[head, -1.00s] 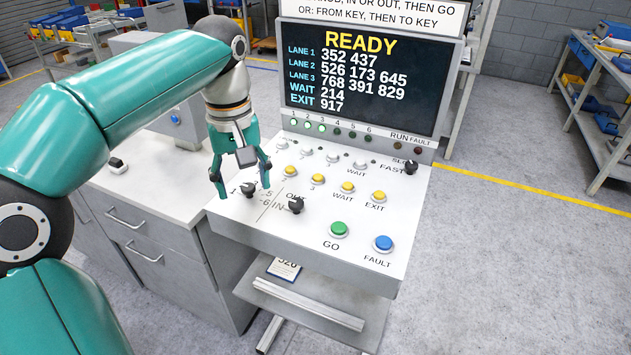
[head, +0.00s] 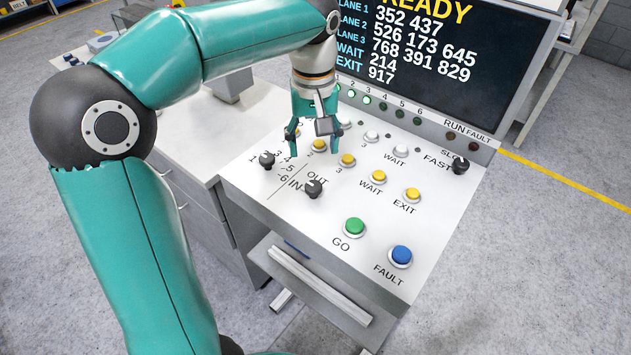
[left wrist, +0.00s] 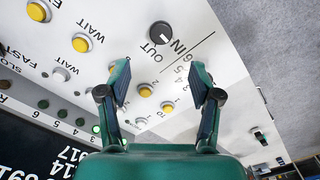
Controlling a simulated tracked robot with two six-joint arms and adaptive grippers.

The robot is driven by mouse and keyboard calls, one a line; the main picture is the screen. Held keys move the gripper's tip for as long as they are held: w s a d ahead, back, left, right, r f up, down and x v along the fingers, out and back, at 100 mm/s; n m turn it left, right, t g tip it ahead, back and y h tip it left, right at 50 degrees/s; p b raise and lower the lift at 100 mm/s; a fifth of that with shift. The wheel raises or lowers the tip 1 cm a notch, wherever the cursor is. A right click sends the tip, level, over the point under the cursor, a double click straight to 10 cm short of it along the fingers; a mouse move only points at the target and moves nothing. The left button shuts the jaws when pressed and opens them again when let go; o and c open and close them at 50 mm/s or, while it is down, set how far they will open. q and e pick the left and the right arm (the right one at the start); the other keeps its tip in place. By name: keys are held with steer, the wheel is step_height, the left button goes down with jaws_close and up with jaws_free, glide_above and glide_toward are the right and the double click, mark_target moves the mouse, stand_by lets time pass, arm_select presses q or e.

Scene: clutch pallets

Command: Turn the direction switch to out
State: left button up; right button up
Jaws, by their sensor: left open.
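The direction switch (head: 313,189) is a black round knob on the sloped white panel, with OUT printed behind it and IN at its left. It also shows in the left wrist view (left wrist: 160,33), with a small pale mark on its face; I cannot surely tell which word it points to. My left gripper (head: 313,145) is open and empty above the panel, over the yellow buttons behind the switch. In the left wrist view, its spread fingers (left wrist: 160,72) are apart from the switch, which lies beyond the fingertips. My right gripper is not in view.
Near the switch are a black lane selector knob (head: 267,160), several yellow buttons (head: 347,160), the green GO button (head: 354,227) and the blue FAULT button (head: 401,255). The READY screen (head: 440,70) stands behind. A black speed knob (head: 460,166) is at the right edge.

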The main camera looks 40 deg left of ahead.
mark_target(314, 185)
arm_select(q)
step_height(314, 185, down, 11)
steer(key=shift+f, duration=0.1)
stand_by(0.3)
steer(key=c, duration=1.1)
